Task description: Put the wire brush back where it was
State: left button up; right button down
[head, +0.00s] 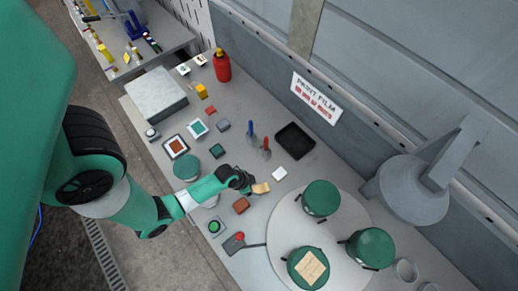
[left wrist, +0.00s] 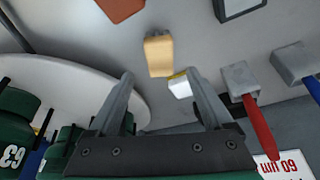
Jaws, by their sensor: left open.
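A small tan block (head: 261,188), which may be the wire brush, lies on the grey bench just past my left gripper (head: 245,183). In the left wrist view the tan block (left wrist: 158,56) shows just beyond and between the fingertips of my left gripper (left wrist: 160,78). The fingers are spread apart with nothing between them. I cannot tell bristles on the block or its exact gap from the fingertips. My right gripper is in neither view.
A round turntable (head: 285,227) with green drums (head: 321,197) is at the right. A white block (head: 280,173), a brown block (head: 240,205), a blue-handled tool (head: 250,137), a red-handled tool (head: 266,149) and a black tray (head: 295,140) lie nearby.

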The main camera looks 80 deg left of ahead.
pick_arm(q)
jog(key=p+v, duration=0.2)
jog(key=v, duration=0.3)
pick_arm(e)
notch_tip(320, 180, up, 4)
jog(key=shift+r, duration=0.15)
pick_arm(q)
jog(key=shift+w+f, duration=0.1)
